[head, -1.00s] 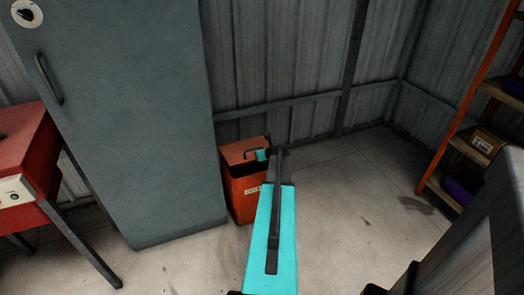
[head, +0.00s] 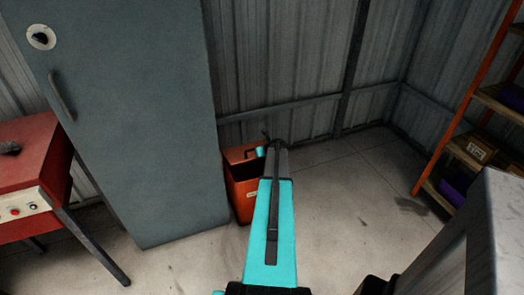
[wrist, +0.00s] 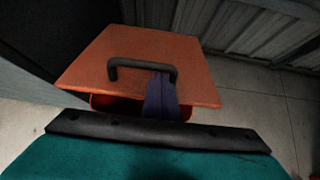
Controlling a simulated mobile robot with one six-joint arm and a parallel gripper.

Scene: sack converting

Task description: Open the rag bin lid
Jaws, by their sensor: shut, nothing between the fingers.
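The rag bin (head: 244,201) is a small orange-red box on the floor beside the cabinet. Its orange lid (head: 238,155) is tilted partly up, with a dark gap under its front edge. In the wrist view the lid (wrist: 140,52) fills the middle and carries a black bar handle (wrist: 118,63). My gripper (wrist: 161,76) is shut and empty, its dark fingers reaching over the lid's front edge to the right part of the handle. Whether the tips touch the handle is unclear. In the head view my arm hides most of the gripper and the bin's right side.
A tall grey cabinet (head: 130,120) stands close to the bin's left. A red machine (head: 35,165) is farther left. Corrugated wall is behind. An orange-framed shelf (head: 468,120) holds boxes at right. The floor (head: 350,190) between is clear.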

